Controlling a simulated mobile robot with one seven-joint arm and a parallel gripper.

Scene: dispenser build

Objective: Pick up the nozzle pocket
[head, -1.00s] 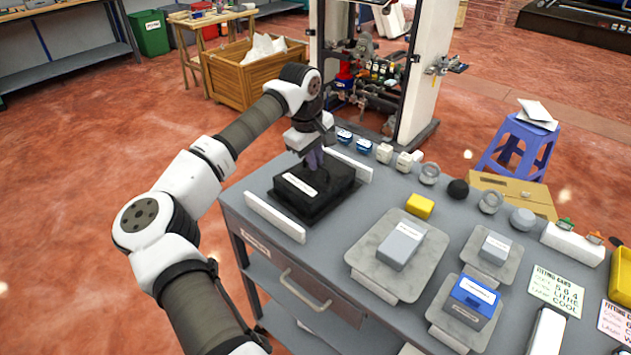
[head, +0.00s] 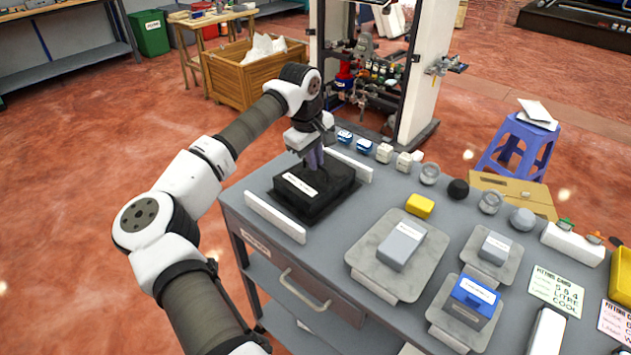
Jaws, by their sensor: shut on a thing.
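The black block with a white label (head: 297,184), which I take to be the nozzle pocket, sits on a dark base plate (head: 283,208) at the left end of the grey bench. My gripper (head: 314,160) points down at the block from above, its fingers at the block's top. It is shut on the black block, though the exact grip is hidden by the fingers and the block. I cannot see a clear gap between the block and the plate.
White rails (head: 274,217) flank the plate on both sides. To the right stand a grey box on a pale tray (head: 368,258), a yellow block (head: 420,206) and a blue-topped box (head: 474,296). Several small parts line the bench's back edge. Bare bench lies right of the plate.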

